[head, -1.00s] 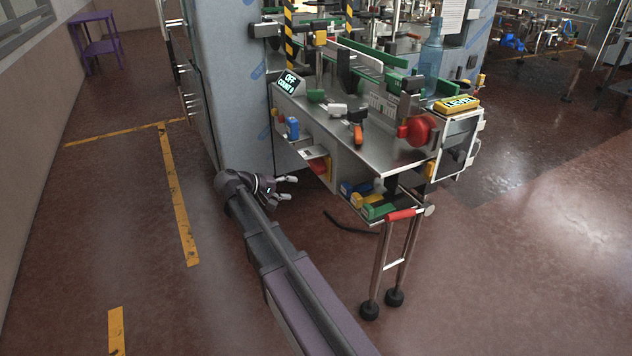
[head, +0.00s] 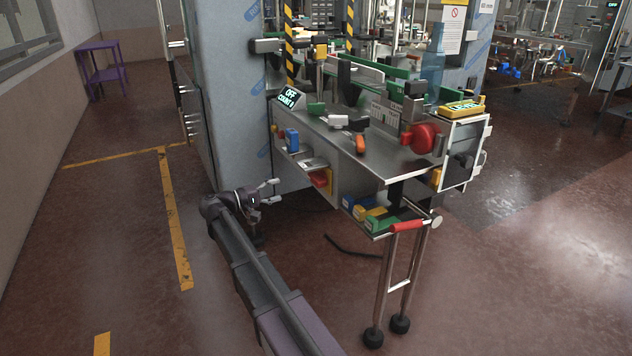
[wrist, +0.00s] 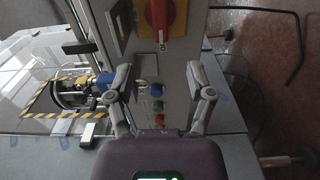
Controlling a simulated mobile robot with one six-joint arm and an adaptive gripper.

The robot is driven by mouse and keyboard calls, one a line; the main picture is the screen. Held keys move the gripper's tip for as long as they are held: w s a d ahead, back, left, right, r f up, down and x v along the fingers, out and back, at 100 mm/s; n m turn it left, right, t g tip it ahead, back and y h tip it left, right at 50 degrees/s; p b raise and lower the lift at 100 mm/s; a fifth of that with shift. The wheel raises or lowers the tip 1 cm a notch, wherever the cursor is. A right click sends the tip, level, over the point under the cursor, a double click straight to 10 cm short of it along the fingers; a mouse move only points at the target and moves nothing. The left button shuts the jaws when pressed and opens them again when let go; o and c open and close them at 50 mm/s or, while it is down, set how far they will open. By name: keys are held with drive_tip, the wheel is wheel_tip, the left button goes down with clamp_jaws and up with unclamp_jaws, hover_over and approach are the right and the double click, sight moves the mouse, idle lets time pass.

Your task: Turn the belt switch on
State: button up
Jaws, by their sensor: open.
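My gripper (head: 272,191) is open and empty, low at the left of the machine's front, apart from it. In the wrist view my gripper (wrist: 158,76) has its two fingers spread on either side of a grey control panel (wrist: 172,65). I cannot tell which control is the belt switch. A display (head: 290,97) on the machine reads OFF and COUNT 0.
The steel machine table (head: 385,160) has a red knob (head: 425,138) and a yellow box (head: 461,108). A red-handled leg frame (head: 408,226) stands at its front. A black cable (head: 350,247) lies on the floor.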

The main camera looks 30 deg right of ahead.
sight(312, 180)
drive_tip(key=shift+d, duration=0.1)
drive_tip(key=d, duration=1.3)
drive_tip(key=shift+w+d, duration=0.25)
drive_tip(key=shift+d, duration=0.1)
clamp_jaws()
